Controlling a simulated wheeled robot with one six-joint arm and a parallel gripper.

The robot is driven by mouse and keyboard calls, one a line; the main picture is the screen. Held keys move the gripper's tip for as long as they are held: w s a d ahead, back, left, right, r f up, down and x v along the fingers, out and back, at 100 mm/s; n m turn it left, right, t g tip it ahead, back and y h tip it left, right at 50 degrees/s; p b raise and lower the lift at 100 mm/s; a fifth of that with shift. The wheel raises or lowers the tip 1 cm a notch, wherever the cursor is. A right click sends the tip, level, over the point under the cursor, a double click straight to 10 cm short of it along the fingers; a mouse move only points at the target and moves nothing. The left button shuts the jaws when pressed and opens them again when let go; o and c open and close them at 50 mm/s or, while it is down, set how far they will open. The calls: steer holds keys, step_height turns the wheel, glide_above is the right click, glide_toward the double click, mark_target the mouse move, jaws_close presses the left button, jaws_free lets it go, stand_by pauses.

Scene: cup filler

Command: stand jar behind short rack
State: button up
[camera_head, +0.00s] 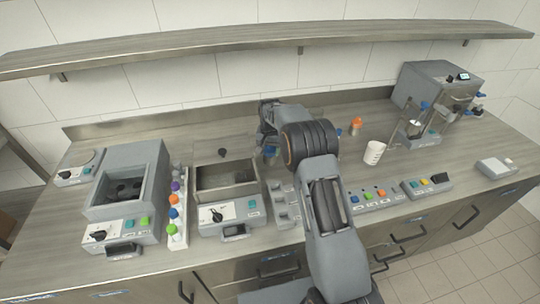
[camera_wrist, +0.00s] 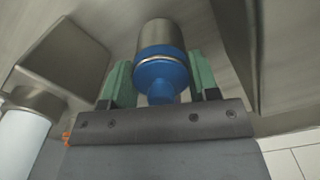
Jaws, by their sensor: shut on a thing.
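My gripper (camera_wrist: 161,82) is shut on a jar (camera_wrist: 160,38) with a grey metallic body and a blue lid. The jar sits between the two green fingers in the wrist view. In the head view my arm hides most of the gripper, and only a bit of blue, likely the jar's lid (camera_head: 270,152), shows beside it. A low grey rack (camera_head: 283,205) with several open slots stands in front of it, partly behind my arm; it looks like the short rack. I cannot tell whether the jar touches the counter.
A grey open-topped bin unit (camera_head: 228,190) stands just left of the low rack. A long rack of coloured-cap bottles (camera_head: 177,228) is farther left. A white cup (camera_head: 374,152) and an orange-capped jar (camera_head: 356,124) stand to the right. A shelf (camera_head: 250,42) hangs above.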

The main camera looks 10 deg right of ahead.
mark_target(270, 156)
steer(key=shift+f+p, duration=0.35)
steer(key=shift+f, duration=1.35)
steer(key=shift+f, duration=0.2)
steer(key=o, duration=1)
